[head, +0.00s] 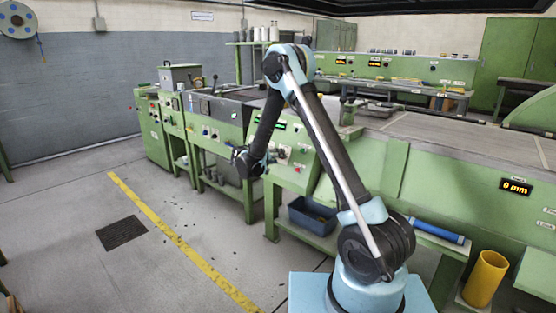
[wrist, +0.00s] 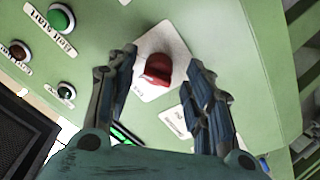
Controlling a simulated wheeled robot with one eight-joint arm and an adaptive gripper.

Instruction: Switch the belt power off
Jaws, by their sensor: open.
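A red rotary knob (wrist: 157,70) on a white plate (wrist: 172,45) is mounted on a green control panel (wrist: 235,40) in the wrist view. Its small label is too blurred to read. My gripper (wrist: 161,66) is open, with one finger on the left of the knob and one on the right. Gaps show between the fingers and the knob, and nothing is held. In the head view my gripper (head: 246,162) is in front of the green machine's control panel (head: 282,130); the knob cannot be made out with certainty there.
A green button (wrist: 61,17) labelled like "Belt Start", a dark red button (wrist: 20,50) and another green button (wrist: 66,91) sit left of the knob. A blue bin (head: 312,216) lies below the machine. The floor beside the yellow line (head: 180,240) is mostly clear.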

